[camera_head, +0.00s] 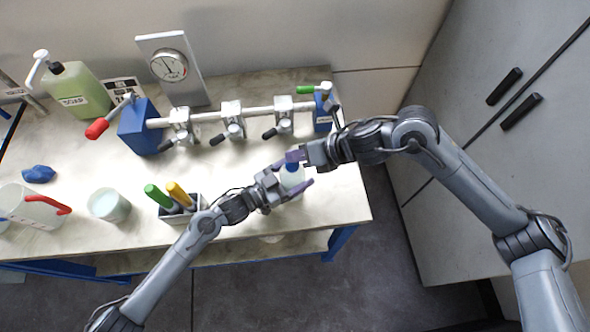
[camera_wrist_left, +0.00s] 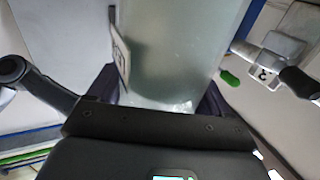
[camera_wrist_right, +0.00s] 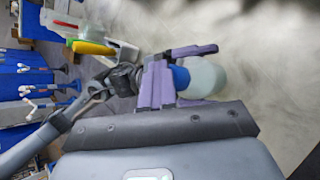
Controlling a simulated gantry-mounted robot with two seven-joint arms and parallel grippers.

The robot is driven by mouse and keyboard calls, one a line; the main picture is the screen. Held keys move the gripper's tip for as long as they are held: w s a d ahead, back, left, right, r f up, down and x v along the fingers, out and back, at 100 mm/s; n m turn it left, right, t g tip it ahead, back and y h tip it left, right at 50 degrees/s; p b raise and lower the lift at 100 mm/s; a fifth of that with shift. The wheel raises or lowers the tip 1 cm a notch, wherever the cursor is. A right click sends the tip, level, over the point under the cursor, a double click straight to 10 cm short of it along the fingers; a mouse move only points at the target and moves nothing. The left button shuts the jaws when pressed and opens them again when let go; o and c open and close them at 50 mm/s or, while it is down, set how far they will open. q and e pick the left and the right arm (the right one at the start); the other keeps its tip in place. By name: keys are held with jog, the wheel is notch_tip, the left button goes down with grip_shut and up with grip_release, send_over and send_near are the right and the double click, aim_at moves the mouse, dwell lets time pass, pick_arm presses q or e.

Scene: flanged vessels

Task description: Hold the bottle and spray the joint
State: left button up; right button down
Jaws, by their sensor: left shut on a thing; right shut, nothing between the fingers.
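A pale bottle with a blue cap (camera_head: 291,176) is in my left gripper (camera_head: 291,189), whose purple fingers are around its body. In the left wrist view the translucent bottle (camera_wrist_left: 180,45) fills the middle between the fingers. My right gripper (camera_head: 291,157) is shut and empty beside the bottle's capped end; in the right wrist view its paired fingers (camera_wrist_right: 155,80) overlap the blue cap (camera_wrist_right: 181,77). I cannot tell whether they touch it. A horizontal pipe (camera_head: 257,110) with several clamp-like joints, such as the middle one (camera_head: 232,115), runs behind the grippers.
A blue block (camera_head: 142,127) and a red-handled lever (camera_head: 97,128) stand at the pipe's left. A gauge panel (camera_head: 172,68) and green soap bottle (camera_head: 77,92) are behind. A tool holder (camera_head: 180,211), a cup (camera_head: 108,205) and a white jug (camera_head: 34,206) stand at the front left.

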aim_at(299, 165)
pick_arm(q)
jog(key=shift+w+a+r, duration=0.1)
jog(key=shift+w+r, duration=0.2)
jog(key=shift+r, duration=0.05)
pick_arm(e)
jog(key=f, duration=0.2)
jog(key=s+d+f, duration=0.1)
jog(key=shift+h, duration=0.3)
jog(key=shift+r, duration=0.45)
pick_arm(q)
jog(key=shift+s+f, duration=0.15)
jog(key=shift+s, duration=0.1)
jog(key=shift+s+f, duration=0.1)
pick_arm(e)
notch_tip(299, 165, up, 6)
jog(key=shift+s+a+g, duration=0.15)
jog(key=shift+s+g, duration=0.05)
jog(key=shift+g, duration=0.1)
pick_arm(q)
jog(key=shift+f, duration=0.1)
jog(key=o, duration=1.3)
jog(key=shift+s, duration=0.1)
